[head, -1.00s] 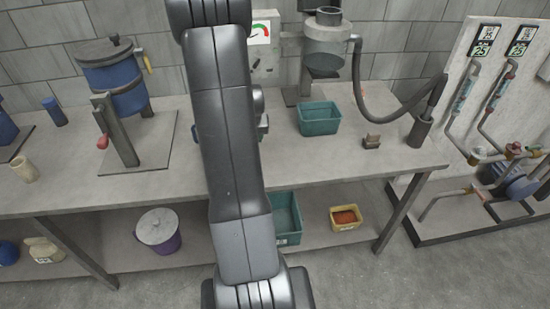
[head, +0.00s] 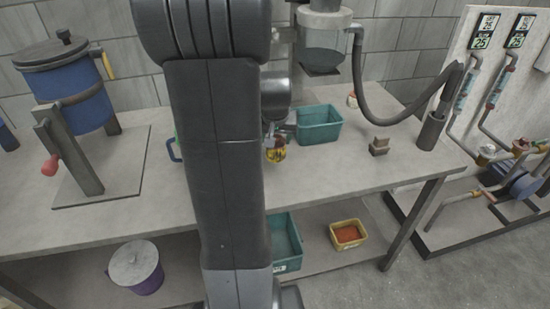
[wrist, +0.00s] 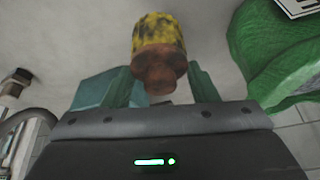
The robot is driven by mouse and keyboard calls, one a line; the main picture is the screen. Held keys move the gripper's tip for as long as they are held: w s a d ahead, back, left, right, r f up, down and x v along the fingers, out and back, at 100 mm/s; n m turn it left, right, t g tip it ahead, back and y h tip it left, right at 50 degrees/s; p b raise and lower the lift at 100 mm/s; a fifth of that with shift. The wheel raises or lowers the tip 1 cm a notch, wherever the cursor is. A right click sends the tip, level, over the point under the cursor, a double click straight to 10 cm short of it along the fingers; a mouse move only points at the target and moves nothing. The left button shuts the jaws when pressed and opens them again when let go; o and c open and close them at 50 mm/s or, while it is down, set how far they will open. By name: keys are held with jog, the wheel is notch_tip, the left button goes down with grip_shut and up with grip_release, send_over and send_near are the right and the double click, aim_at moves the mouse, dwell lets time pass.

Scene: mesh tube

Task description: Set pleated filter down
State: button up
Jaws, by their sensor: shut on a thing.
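The pleated filter (head: 276,153) is a small yellow cylinder with dark blotches and a reddish-brown end. It shows beside my arm in the head view, over the workbench (head: 330,172), just in front of the teal bin. In the wrist view the filter (wrist: 158,40) stands between the two green fingers of my gripper (wrist: 160,88), which is shut on it at the brown end. In the head view my arm hides most of the gripper. I cannot tell whether the filter touches the bench top.
The teal bin (head: 318,126) stands close behind the filter. A green object (wrist: 285,60) with a white label is near the gripper in the wrist view. A small brown block (head: 379,147) and a hose holder (head: 431,130) stand at right. Bare bench lies between bin and block.

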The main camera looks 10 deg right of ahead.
aim_at(275, 151)
jog(key=shift+f, duration=2.85)
jog(key=shift+f+b, duration=0.25)
jog(key=shift+b, duration=0.05)
jog(key=o, duration=1)
jog(key=shift+r, duration=0.1)
jog(key=shift+r, duration=0.45)
jog(key=p+v, duration=0.1)
jog(key=v, duration=1)
jog(key=shift+s+r, duration=0.15)
jog(key=shift+s, duration=0.15)
